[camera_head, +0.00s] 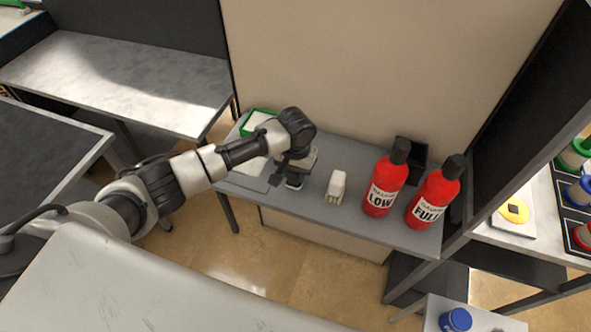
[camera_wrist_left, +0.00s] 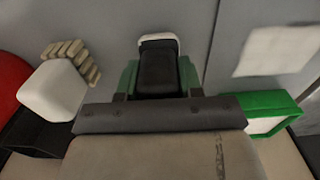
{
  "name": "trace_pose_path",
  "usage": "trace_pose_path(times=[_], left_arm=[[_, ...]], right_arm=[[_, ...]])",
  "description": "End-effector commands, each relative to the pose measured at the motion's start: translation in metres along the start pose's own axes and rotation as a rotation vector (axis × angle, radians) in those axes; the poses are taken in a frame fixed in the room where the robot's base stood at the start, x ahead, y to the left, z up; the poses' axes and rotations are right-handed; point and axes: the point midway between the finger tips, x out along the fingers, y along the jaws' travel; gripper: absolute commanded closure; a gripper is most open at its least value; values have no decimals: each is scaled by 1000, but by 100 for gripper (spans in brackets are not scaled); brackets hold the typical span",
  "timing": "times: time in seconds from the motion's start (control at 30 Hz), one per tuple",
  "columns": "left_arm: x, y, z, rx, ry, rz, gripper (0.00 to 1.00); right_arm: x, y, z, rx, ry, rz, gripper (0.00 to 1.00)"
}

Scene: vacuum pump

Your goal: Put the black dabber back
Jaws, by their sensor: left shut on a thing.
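My left gripper (camera_head: 292,176) reaches down over the grey table and is shut on the black dabber. In the left wrist view the black dabber (camera_wrist_left: 158,68) sits between the two green-edged fingers, with a white rim at its far end. In the head view the gripper mostly hides it, and only a pale bit shows low by the fingertips. I cannot tell whether it touches the table. A white dabber (camera_head: 337,187) with beige bristles stands to the right of the gripper; it also shows in the left wrist view (camera_wrist_left: 52,90). My right gripper is not in view.
Two red bottles (camera_head: 382,186) (camera_head: 432,199) stand to the right, with an open black box (camera_head: 417,156) behind them. A green-edged box (camera_head: 257,122) is at the back left. A pale square (camera_head: 251,164) lies left of the gripper. A tall panel rises behind the table.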

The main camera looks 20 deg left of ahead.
Motion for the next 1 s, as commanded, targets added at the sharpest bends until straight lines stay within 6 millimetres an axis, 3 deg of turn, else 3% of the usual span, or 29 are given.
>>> trace_pose_path(times=[0.03,0.07,0.2,0.57,0.67,1.0], left_arm=[[2,0,0,0,-1,0,83],[2,0,0,0,-1,0,60],[1,0,0,0,-1,0,39],[-4,0,0,0,1,0,39],[-17,0,-1,0,2,1,39],[-89,0,-1,1,2,1,39]], right_arm=[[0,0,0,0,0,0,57],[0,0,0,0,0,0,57],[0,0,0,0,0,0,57],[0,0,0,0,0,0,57],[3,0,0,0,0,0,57],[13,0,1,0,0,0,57]])
